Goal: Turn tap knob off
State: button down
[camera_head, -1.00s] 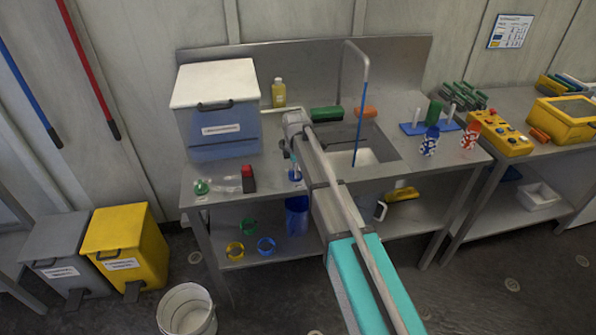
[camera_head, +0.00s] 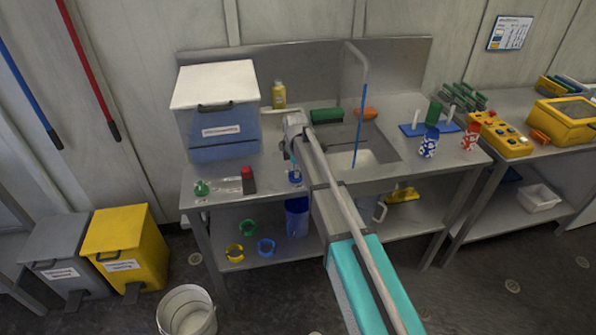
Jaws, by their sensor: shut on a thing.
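The tap is a tall thin bent pipe (camera_head: 366,64) at the back of the sink. I cannot tell for sure whether this is the tap knob; no other knob shows clearly. My wrist and arm hide part of the sink's left side.
A blue box with a white lid (camera_head: 222,135) stands left of my gripper. A red-capped dark bottle (camera_head: 248,181) and a green-ended flask (camera_head: 202,188) lie close by. Green (camera_head: 326,115) and orange (camera_head: 366,113) blocks lie behind the sink. A yellow bottle (camera_head: 279,95) stands at the back.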

jog(key=shift+w+a, duration=0.1)
jog(key=shift+w, duration=0.05)
jog(key=m, duration=0.8)
jog(key=shift+r, duration=0.1)
jog(key=m, duration=0.9)
jog(key=shift+m, duration=0.3)
jog(key=c, duration=0.6)
grip_release()
jog(key=shift+c, duration=0.2)
